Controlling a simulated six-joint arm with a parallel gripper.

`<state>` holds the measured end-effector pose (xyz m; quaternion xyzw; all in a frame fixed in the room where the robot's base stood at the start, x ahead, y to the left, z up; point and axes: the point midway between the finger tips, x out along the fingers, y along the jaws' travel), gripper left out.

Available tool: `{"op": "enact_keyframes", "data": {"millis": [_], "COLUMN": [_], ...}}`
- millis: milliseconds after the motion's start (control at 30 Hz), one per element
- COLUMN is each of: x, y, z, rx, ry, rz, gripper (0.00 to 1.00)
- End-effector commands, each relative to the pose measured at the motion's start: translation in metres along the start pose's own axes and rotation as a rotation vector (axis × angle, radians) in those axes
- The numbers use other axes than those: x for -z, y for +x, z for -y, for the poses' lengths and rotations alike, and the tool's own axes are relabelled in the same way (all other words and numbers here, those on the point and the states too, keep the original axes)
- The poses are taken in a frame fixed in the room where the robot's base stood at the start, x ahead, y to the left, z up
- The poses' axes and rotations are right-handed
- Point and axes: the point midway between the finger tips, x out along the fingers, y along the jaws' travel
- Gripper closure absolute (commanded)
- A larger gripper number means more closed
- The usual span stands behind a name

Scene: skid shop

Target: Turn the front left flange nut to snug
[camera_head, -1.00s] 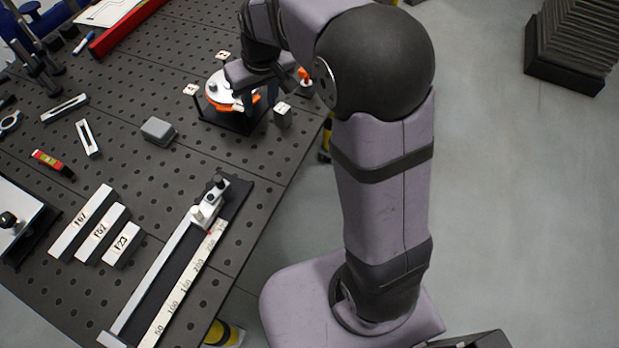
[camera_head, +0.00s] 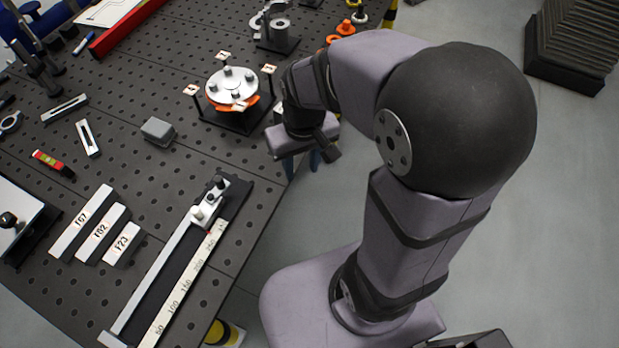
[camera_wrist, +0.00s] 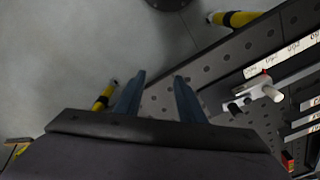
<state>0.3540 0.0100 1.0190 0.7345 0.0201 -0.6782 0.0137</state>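The flange (camera_head: 226,84) is a pale round disc with several dark nuts on top and orange showing beneath it. It sits on a black base plate (camera_head: 228,120) near the right edge of the bench in the head view. I cannot tell how tight any nut is. My gripper (camera_head: 302,170) is right of and nearer than the flange, apart from it, over the bench's edge. In the wrist view my gripper (camera_wrist: 159,76) has its two blue-grey fingers apart with nothing between them. The flange is not in the wrist view.
White tags (camera_head: 190,90) stand around the flange. A grey block (camera_head: 158,131) lies left of it. A measuring rail with a clamp (camera_head: 208,203) lies nearer. A metal fixture (camera_head: 275,27) and orange parts (camera_head: 345,28) are behind. Open floor lies right of the bench.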

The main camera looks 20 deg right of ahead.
Motion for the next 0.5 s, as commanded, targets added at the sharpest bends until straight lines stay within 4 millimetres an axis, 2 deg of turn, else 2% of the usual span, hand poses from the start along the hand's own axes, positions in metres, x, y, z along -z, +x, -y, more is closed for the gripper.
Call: {"op": "enact_keyframes", "data": {"millis": [200,500], "x": [-0.025,-0.035], "y": [0.005,0.008], "z": [-0.003,-0.004], "rx": [-0.004,-0.005], "ry": [0.016,0.023], "rz": [0.026,0.037], "gripper": [0.64,0.64]}}
